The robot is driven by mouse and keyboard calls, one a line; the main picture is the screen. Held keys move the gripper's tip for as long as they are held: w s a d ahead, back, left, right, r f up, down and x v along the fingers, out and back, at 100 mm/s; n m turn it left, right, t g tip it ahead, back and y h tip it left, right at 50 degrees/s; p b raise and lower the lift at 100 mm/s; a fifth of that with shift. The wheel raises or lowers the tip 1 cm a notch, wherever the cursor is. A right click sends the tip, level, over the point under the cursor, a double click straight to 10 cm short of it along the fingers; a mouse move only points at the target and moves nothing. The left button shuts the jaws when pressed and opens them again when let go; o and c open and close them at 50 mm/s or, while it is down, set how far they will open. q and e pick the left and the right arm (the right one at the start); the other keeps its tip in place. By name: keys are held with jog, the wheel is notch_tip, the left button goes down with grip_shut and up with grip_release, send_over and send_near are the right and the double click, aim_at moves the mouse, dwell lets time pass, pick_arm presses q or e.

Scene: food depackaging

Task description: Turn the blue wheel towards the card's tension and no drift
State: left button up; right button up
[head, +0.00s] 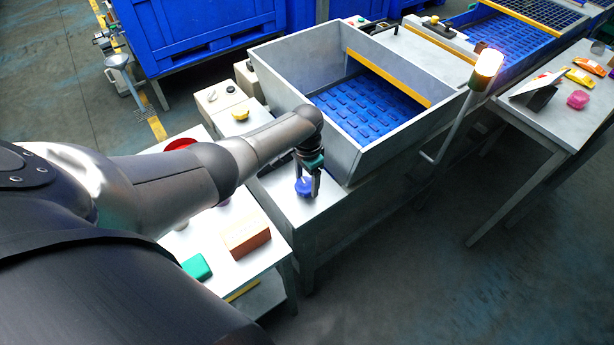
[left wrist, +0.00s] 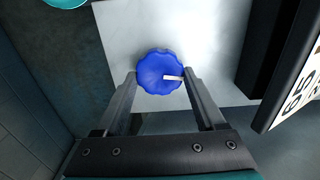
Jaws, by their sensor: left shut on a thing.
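The blue wheel (left wrist: 158,66) has a scalloped rim and a white pointer mark, which points right in the left wrist view. It sits on a pale metal plate beside the hopper and also shows in the head view (head: 303,187). My left gripper (head: 306,184) reaches down over it. In the left wrist view its fingers (left wrist: 160,76) stand on either side of the wheel, shut on its rim. A white plate with black figures (left wrist: 298,92) shows only partly at the right edge; I cannot read it whole. My right gripper is not in view.
A grey hopper (head: 270,62) with a blue belt (head: 372,108) stands right behind the wheel. A brown box (head: 246,236) and a green block (head: 197,266) lie on the near table. A lit lamp post (head: 486,66) rises at the right. A side table (head: 577,125) stands far right.

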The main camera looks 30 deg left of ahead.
aim_at(305, 183)
pick_arm(q)
jog(key=n+p, duration=0.1)
jog(key=n, duration=0.4)
jog(key=shift+n+p, duration=0.3)
jog(key=shift+p, duration=0.1)
jog(key=n, duration=0.2)
jog(key=n+p, duration=0.1)
jog(key=n, duration=0.1)
jog(key=shift+a+n, duration=0.2)
jog(key=shift+n, duration=0.5)
jog(key=o, duration=1.3)
jog(key=shift+o, duration=0.2)
jog(key=shift+r, duration=0.15)
notch_tip(305, 183, up, 7)
jog(key=p, duration=0.5)
jog(key=shift+r, duration=0.1)
notch_tip(305, 183, up, 8)
